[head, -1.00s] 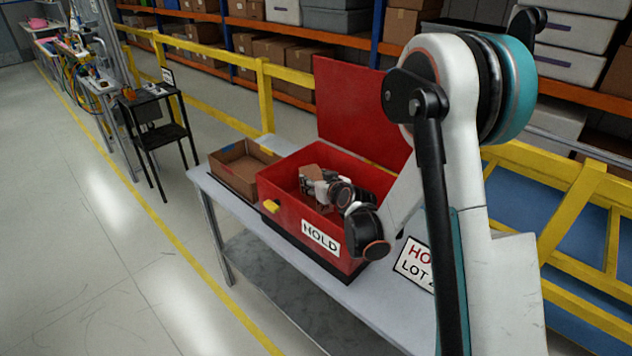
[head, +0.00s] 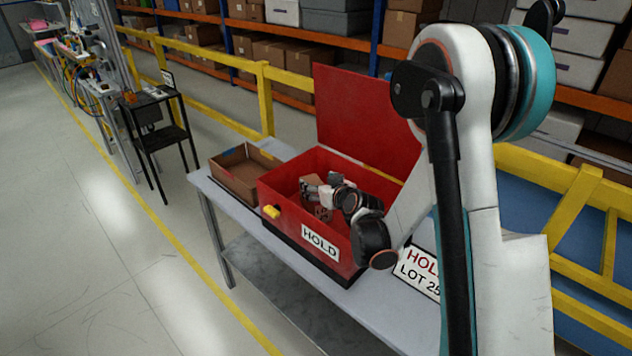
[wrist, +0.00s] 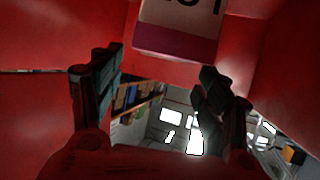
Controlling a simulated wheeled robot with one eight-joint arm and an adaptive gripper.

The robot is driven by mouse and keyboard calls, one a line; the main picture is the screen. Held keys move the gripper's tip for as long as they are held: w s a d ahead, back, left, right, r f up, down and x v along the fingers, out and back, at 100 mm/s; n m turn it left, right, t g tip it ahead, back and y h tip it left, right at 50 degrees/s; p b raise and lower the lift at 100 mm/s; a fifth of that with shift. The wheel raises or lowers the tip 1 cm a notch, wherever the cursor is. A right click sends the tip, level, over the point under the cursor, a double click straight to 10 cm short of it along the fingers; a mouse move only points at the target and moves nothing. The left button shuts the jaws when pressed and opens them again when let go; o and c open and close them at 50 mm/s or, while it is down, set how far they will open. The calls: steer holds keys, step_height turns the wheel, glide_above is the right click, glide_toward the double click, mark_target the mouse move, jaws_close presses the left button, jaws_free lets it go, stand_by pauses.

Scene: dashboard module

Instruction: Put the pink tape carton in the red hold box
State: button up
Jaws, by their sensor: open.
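The red hold box (head: 283,233) stands on the table with its lid open at the back and a HOLD label on its front. My gripper (head: 318,204) is inside the box, partly hidden by its walls. In the wrist view my gripper (wrist: 155,66) has its two fingers spread wide with nothing held between them. A carton with a printed white face and a pinkish-purple band (wrist: 176,44) lies beyond the fingertips, apart from them, with red walls around it.
An open brown cardboard tray (head: 240,176) stands left of the box on the grey table (head: 215,192). A HOLD LOT sign (head: 422,271) is right of the box, partly behind my arm. A yellow railing (head: 220,112) and shelves run behind.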

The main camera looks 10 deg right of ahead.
steer(key=shift+p+v, duration=0.35)
steer(key=shift+v, duration=1.9)
steer(key=shift+r, duration=0.1)
